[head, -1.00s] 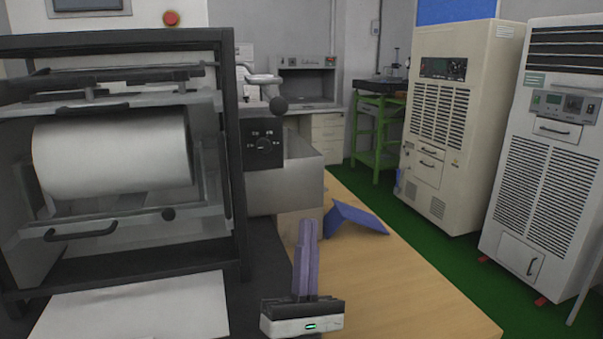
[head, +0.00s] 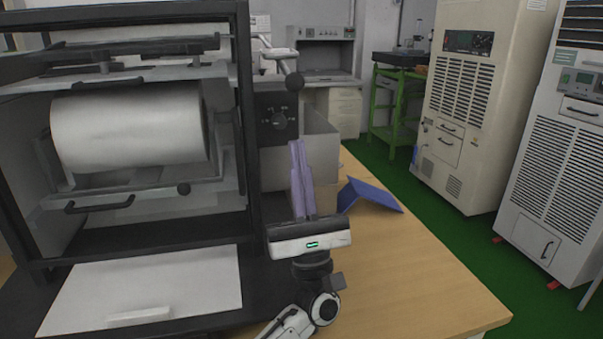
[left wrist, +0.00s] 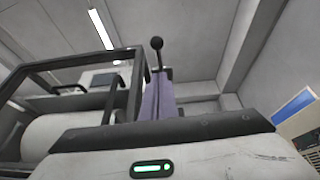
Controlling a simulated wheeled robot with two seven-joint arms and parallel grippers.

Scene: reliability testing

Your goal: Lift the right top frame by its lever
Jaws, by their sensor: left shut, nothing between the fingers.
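A dark ball-knobbed lever (head: 294,82) rises at the right side of the machine, beside a black control box with a dial (head: 279,119). In the left wrist view the lever knob (left wrist: 157,43) stands just beyond the fingertips, with a visible gap in the head view. My left gripper (head: 298,148) points upward below the lever, its purple fingers together and empty. The fingers also show in the left wrist view (left wrist: 159,88). The lever's lower part is partly hidden. My right gripper is not in view.
The machine's black frame (head: 246,150) holds a white roller (head: 130,127) on the left. A blue angled piece (head: 370,194) lies on the wooden table (head: 420,270), whose front right is clear. Tall cabinets (head: 475,90) stand at the right.

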